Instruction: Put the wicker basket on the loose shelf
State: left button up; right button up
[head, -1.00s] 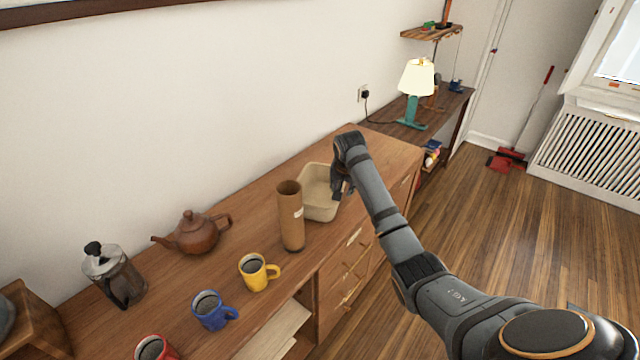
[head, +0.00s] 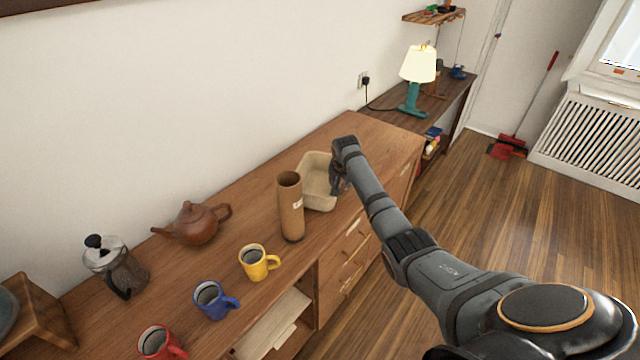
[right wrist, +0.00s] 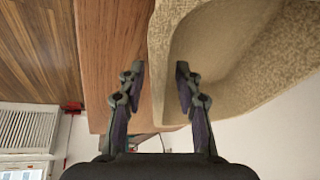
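The wicker basket (head: 318,184) is a beige, open-topped tub standing upright on the wooden sideboard, behind a brown cylinder in the head view. My right gripper (head: 337,184) is at the basket's right rim. In the right wrist view, the gripper (right wrist: 160,72) is open, with one fingertip over the inside of the basket (right wrist: 225,60) and the other outside its wall. A gap shows between the fingers and the wall. A small wooden shelf (head: 450,18) is high on the wall at the upper right; I cannot tell whether it is the loose shelf. My left gripper is not visible.
The brown cylinder (head: 291,212) stands close to the basket's left front. A teapot (head: 199,224), a coffee press (head: 118,268) and yellow (head: 255,263), blue (head: 212,300) and red (head: 158,342) mugs share the sideboard. A lamp (head: 417,65) stands on the lower table beyond.

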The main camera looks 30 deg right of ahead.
jog(key=shift+x, duration=1.2)
jog(key=shift+r, duration=0.1)
jog(key=shift+c, duration=1.3)
grip_shut()
